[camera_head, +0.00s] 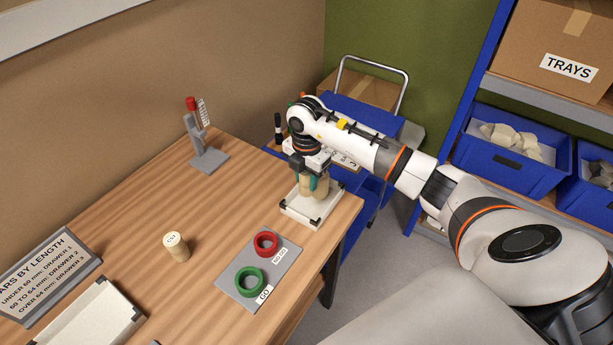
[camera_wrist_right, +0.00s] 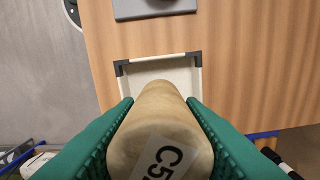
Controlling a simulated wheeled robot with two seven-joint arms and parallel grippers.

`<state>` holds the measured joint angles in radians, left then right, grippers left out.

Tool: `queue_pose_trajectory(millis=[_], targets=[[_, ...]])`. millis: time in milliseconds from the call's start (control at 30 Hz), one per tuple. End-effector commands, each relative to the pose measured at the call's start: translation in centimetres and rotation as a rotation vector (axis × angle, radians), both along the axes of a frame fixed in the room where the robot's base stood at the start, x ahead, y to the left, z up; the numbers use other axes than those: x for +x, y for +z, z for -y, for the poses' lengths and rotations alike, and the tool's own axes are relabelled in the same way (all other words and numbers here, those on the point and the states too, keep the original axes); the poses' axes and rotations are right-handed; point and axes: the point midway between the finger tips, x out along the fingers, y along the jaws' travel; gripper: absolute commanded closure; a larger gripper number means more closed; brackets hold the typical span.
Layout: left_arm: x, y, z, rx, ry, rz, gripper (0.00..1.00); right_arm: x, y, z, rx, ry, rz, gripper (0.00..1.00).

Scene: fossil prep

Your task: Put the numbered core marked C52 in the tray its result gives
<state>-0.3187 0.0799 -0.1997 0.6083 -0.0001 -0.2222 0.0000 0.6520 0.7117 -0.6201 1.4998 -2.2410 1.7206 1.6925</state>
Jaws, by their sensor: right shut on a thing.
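A pale tan core (camera_wrist_right: 158,120) is between the green fingers of my right gripper (camera_head: 313,183), which is shut on it. Its label reads "C5" and a cut-off character in the right wrist view. The core is upright over a small white tray with black corners (camera_head: 301,209) at the table's right end. I cannot tell whether its lower end touches the tray floor. A second pale core (camera_head: 177,248) with a marked top stands alone mid-table. A grey plate (camera_head: 234,282) carries a red ring (camera_head: 265,243) by "NO GO" and a green ring (camera_head: 250,281) by "GO". My left gripper is not in view.
Another white tray (camera_head: 92,318) lies at lower left, beside a sign about lengths and drawers (camera_head: 45,272). A grey stand with a red top (camera_head: 207,158) is at the back. A blue cart (camera_head: 375,120) stands behind the table's right end. Shelves with blue bins (camera_head: 512,168) are right.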

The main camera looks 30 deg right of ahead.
Motion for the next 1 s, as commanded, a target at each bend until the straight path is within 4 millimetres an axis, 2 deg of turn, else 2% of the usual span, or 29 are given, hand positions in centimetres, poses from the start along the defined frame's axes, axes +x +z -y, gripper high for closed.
queue_pose_trajectory(millis=[300,600,1000], targets=[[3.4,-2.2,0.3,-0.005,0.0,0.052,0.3,0.0,-3.1,0.1,-0.001,-0.002,0.0,1.0],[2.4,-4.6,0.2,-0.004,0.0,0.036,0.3,0.0,-6.5,0.1,-0.001,-0.002,0.001,1.0],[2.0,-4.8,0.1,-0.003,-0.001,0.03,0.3,0.0,-6.7,0.1,-0.001,-0.002,0.001,1.0]])
